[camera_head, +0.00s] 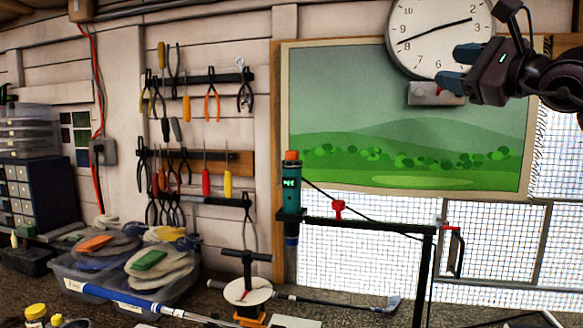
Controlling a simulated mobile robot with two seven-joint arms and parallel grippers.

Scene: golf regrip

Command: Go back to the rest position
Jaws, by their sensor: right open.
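My right gripper (457,66) is at the top right, raised well above the bench and in front of the wall clock's lower right part. Its two blue-tipped fingers point left, apart, with nothing between them. My left gripper is not in view. A golf club with a blue grip (125,298) lies at the bottom left, running to the lower edge. Another club shaft (335,301) ends in a grey head (390,304) on the bench at the right.
A teal device with an orange top (291,188) stands on a black frame (355,226). A black T-handled clamp (247,268) stands left of it. Clear bins (90,292) hold cloths at the left. Tools hang on the wall. Around my right gripper is free air.

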